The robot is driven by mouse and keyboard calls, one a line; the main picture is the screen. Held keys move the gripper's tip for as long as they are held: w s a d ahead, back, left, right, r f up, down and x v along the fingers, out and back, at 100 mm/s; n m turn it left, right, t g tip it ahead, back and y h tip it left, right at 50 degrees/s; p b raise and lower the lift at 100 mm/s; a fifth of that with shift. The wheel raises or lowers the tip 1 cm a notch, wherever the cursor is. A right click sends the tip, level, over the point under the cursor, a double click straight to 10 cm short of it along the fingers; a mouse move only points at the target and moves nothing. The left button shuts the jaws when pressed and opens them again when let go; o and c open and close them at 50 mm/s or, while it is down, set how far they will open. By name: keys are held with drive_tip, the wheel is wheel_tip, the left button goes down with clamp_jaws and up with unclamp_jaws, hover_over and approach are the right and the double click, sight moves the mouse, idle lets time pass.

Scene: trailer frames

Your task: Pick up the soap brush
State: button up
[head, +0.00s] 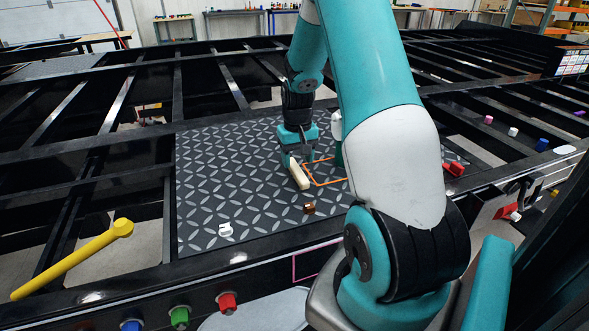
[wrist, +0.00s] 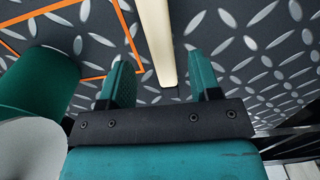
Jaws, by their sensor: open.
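A cream, bar-shaped object (head: 299,174), which I take to be the soap brush, lies on the diamond-patterned plate (head: 215,180). Any bristles are not visible. My gripper (head: 297,157) points down over its far end. In the wrist view, the cream bar (wrist: 156,35) runs down from the top edge, and its near end sits between the two teal fingers of my gripper (wrist: 162,75). The fingers are open, with a gap on both sides of the bar. I cannot tell how far above the plate the fingertips are.
A green cylinder (wrist: 38,85) with a pale top stands close left of the fingers in the wrist view. An orange outline (head: 312,181) marks the plate beside the bar. A brown block (head: 309,208), a white piece (head: 226,230) and red pieces (head: 454,169) lie around. Dark frame beams surround the plate.

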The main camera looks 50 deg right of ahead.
sight(297, 169)
drive_tip(key=f, duration=0.3)
drive_tip(key=shift+a+f, duration=0.2)
drive_tip(key=shift+f, duration=0.15)
drive_tip(key=c, duration=1)
drive_tip(key=shift+r, duration=0.15)
